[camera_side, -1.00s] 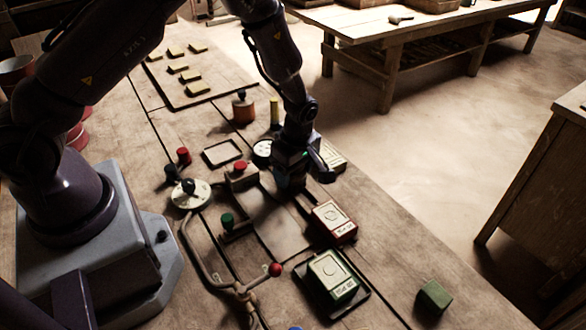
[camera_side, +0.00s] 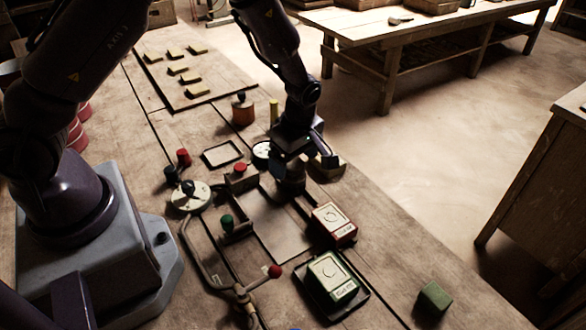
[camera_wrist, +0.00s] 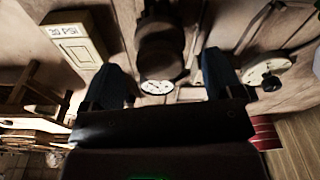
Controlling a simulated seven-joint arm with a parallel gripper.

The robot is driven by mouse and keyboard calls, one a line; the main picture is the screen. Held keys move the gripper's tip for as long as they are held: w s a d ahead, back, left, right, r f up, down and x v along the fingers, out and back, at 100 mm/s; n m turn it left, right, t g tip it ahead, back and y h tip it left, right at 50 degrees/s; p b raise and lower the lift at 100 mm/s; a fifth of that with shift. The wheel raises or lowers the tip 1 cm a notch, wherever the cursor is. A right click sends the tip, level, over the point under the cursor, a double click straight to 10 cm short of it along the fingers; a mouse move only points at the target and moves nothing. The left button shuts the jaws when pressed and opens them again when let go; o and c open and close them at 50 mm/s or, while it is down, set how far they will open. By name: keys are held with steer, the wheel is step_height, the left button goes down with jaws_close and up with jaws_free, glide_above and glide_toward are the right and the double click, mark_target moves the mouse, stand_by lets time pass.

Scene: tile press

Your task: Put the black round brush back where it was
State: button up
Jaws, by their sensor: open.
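The black round brush appears to be the dark round thing (camera_side: 291,181) standing upright just below my gripper (camera_side: 301,161) in the side view. In the wrist view the dark brush (camera_wrist: 160,42) shows at the top middle, ahead of the gap between my two blue fingers (camera_wrist: 163,62). The fingers are spread apart, with visible room on both sides of the brush. Its lower part and exact footing are dark and hard to make out.
A cream block marked PSI (camera_wrist: 78,45) stands close to one finger. A round white dial (camera_wrist: 268,70) is on the other side. A red boxed gauge (camera_side: 333,224) and a green one (camera_side: 332,281) stand nearer the front. A red-topped knob (camera_side: 240,170) is left of the brush.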

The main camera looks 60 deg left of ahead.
mark_target(297, 166)
steer(key=r, duration=0.5)
steer(key=d+r, duration=0.1)
steer(key=r, duration=0.2)
steer(key=s+r+m+t+h, duration=0.1)
steer(key=s+r+m+t, duration=0.4)
steer(key=s+r+m, duration=1.4)
steer(key=shift+s+a+r+m+t, duration=0.25)
steer(key=shift+r+m+t, duration=0.15)
steer(key=shift+r+m, duration=0.15)
